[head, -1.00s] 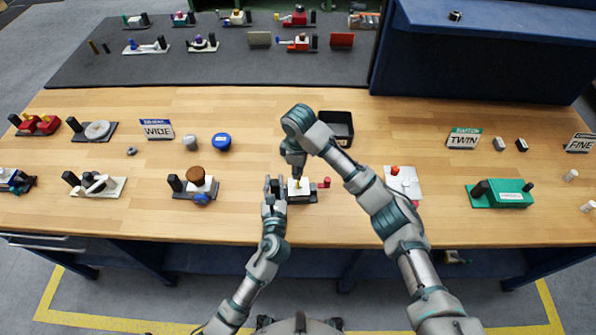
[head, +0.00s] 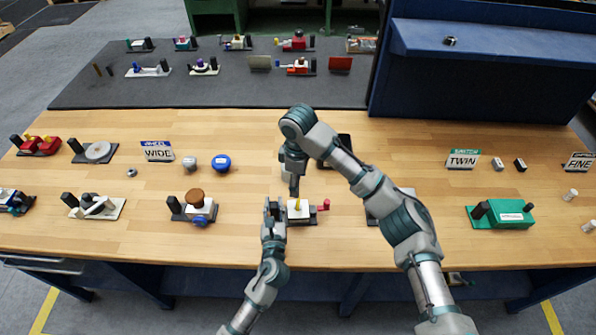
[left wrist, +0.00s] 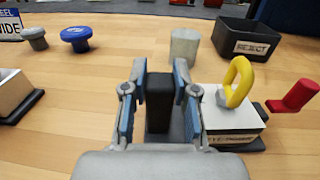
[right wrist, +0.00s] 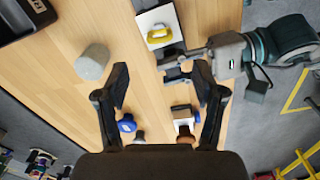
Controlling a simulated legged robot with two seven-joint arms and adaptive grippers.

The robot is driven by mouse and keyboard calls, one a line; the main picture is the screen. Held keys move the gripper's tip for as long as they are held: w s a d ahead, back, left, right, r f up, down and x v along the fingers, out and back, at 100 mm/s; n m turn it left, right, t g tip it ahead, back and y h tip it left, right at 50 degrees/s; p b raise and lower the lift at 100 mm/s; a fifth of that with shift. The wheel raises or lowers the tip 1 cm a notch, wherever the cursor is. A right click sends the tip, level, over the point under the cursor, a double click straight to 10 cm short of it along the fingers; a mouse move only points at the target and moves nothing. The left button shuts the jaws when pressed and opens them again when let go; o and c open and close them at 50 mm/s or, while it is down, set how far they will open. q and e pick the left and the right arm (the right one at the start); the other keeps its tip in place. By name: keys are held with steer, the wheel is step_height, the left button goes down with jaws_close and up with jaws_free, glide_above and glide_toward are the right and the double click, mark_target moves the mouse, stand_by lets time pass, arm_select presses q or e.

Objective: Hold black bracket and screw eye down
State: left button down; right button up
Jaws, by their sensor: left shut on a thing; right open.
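The black bracket (left wrist: 159,100) is an upright post at the left end of a small fixture. My left gripper (head: 275,206) is shut on it, one finger on each side in the left wrist view (left wrist: 160,78). The yellow screw eye (left wrist: 236,82) stands upright on the white block (left wrist: 228,125) just right of the bracket; it also shows in the right wrist view (right wrist: 160,35). A red handle (left wrist: 294,96) sticks out at the block's right. My right gripper (head: 293,184) hangs close above and behind the block, its fingers open and empty in the right wrist view (right wrist: 160,80).
A grey knob (right wrist: 92,62) stands behind the fixture. A black bin marked REJECT (left wrist: 250,42) is farther back, partly hidden by my right arm in the head view. A fixture with a brown knob (head: 195,197) sits to the left. Clear wood lies between.

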step_height(320, 180, up, 5)
glide_above(298, 200)
steer(key=shift+w+f, duration=0.1)
steer(key=shift+f, duration=0.05)
steer(key=c, duration=0.6)
steer(key=f+n, duration=0.4)
steer(key=n, duration=0.2)
steer(key=f+n+y, duration=0.1)
steer(key=f+n, duration=0.3)
steer(key=n, duration=0.3)
steer(key=f+n+y, duration=0.1)
steer(key=f+n, duration=0.3)
steer(key=n, duration=0.2)
steer(key=shift+d+f, duration=0.1)
steer(key=shift+d, duration=0.15)
jaws_close()
